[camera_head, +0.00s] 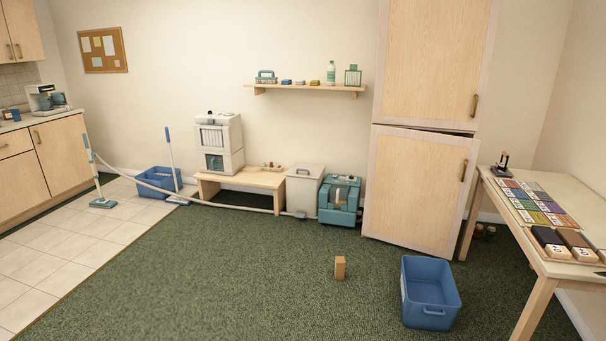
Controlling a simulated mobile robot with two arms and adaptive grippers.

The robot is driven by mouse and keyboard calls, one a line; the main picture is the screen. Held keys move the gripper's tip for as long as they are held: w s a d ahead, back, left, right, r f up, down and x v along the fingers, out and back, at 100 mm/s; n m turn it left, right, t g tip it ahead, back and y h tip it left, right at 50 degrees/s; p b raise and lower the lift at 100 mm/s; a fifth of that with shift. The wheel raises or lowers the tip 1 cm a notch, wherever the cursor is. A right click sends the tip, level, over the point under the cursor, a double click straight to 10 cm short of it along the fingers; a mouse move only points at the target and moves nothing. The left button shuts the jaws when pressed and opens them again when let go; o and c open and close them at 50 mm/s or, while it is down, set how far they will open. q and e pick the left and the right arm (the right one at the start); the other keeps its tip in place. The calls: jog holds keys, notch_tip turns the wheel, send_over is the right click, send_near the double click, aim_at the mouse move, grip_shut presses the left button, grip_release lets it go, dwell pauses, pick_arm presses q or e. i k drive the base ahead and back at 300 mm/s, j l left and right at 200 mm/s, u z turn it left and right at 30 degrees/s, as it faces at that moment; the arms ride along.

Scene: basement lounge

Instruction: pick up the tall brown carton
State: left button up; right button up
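A tall brown carton (340,267) stands upright on the dark green carpet, in the lower middle of the head view. It is small and box-shaped, with nothing touching it. Neither of my grippers shows in this view.
An open blue bin (429,322) sits on the carpet to the carton's right. A table (549,266) with colour samples stands at the right. A tall wooden cabinet (416,190), a teal machine (340,216) and a low bench (210,190) line the back wall. Carpet left of the carton is clear.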

aim_at(340, 263)
jog(key=i+j, duration=0.1)
jog(key=i, duration=2.35)
jog(key=l+z, duration=0.05)
jog(key=l, duration=0.05)
